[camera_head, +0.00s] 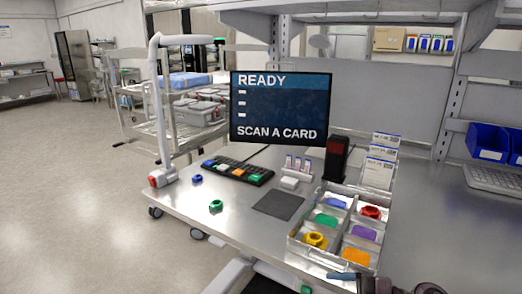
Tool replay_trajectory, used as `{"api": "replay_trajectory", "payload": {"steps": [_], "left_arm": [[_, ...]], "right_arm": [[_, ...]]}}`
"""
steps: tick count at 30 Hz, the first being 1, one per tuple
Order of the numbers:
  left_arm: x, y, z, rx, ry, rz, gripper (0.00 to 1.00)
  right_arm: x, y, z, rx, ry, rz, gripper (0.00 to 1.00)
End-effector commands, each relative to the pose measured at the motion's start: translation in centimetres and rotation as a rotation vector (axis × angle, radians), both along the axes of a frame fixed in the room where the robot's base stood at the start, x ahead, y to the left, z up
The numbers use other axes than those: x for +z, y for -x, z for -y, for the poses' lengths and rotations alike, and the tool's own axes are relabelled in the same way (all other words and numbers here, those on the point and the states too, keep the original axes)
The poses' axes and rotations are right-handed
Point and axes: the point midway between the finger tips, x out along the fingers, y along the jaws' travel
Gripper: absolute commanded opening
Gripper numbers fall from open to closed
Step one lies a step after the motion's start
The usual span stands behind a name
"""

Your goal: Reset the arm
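A dark grey part of my arm (378,284), likely the right one, shows at the bottom edge, just in front of the sorting tray (292,246). Its fingers cannot be made out clearly, and the rest is cut off by the frame. My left gripper is not in view. A white tubular post (157,110) with a bent top stands at the table's left edge, with a red knob at its foot. The tray holds a yellow washer (316,240) and a red washer (371,212). A green washer (216,206) and a blue washer (197,179) lie on the table.
A screen (281,108) reads "READY" and "SCAN A CARD". A keypad with coloured keys (238,171), a dark mat (278,205), a black-and-red device (336,158) and card holders (379,165) stand on the table. Clear tabletop lies at front left.

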Motion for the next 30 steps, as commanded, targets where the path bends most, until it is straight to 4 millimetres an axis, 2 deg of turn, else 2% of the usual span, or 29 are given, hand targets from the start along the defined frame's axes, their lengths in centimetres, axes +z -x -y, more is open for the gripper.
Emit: {"api": "replay_trajectory", "payload": {"steps": [1,5,8,11,14,18,21,25,30], "left_arm": [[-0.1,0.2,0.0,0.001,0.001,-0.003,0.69],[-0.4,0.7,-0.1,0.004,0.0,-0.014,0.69],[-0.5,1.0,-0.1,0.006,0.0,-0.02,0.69],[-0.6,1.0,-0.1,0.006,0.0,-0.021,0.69],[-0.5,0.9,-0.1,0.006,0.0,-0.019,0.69],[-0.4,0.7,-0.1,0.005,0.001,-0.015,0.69],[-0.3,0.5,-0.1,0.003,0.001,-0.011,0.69],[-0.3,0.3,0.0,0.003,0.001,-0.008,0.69],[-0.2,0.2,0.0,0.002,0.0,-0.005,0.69]], "right_arm": [[-0.2,0.1,0.1,-0.084,-0.092,-0.009,0.8],[-1.2,-0.4,1.7,-0.359,-0.281,-0.035,0.8],[-3.1,-0.6,4.0,-0.601,-0.367,-0.091,0.8],[-6.2,0.0,6.7,-0.846,-0.396,-0.178,0.8],[-10.3,1.6,9.3,-1.076,-0.374,-0.302,0.8],[-16.5,5.7,12.1,-1.336,-0.274,-0.519,0.8],[-20.0,8.9,12.9,-1.443,-0.193,-0.664,0.8],[-22.8,12.1,13.2,-1.506,-0.114,-0.797,0.8],[-24.1,13.7,13.2,-1.526,-0.073,-0.864,0.8]]}}
